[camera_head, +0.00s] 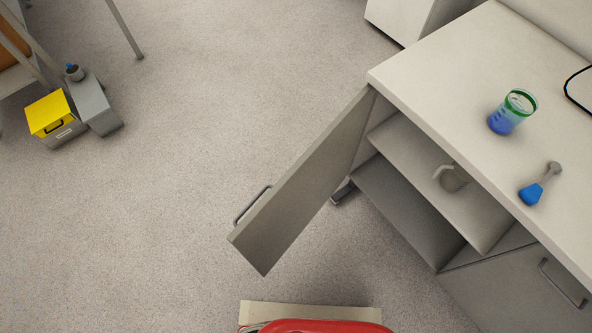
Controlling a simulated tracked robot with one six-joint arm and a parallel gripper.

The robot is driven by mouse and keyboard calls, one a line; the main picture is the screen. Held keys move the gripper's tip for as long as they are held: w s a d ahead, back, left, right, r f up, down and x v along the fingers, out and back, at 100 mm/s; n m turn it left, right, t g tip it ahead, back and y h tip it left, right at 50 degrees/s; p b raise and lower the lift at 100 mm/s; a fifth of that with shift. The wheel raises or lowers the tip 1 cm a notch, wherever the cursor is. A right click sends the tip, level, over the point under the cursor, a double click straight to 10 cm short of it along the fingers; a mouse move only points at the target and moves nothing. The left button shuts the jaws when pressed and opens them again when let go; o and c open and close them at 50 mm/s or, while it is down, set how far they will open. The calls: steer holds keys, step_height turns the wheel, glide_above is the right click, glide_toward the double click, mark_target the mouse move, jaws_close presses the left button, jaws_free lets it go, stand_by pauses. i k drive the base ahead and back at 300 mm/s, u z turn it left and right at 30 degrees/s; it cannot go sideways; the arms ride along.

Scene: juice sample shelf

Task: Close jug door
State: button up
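The grey cabinet door (310,185) stands wide open, swung out from the cabinet under the white counter. Its metal handle (252,206) is on the outer face, near the free edge at the lower left. Inside the open cabinet, a grey jug (453,178) stands on the upper shelf (425,165). My gripper is not in view, and nothing is seen touching the door.
A second cabinet door (520,290) at the lower right is shut. A yellow-topped box (50,115) sits far left. The floor left of the door is clear.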

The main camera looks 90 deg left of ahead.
mark_target(264, 236)
steer(key=u, duration=0.05)
steer(key=k, duration=2.5)
steer(key=u, duration=1.35)
steer(key=i, duration=1)
steer(key=z, duration=0.05)
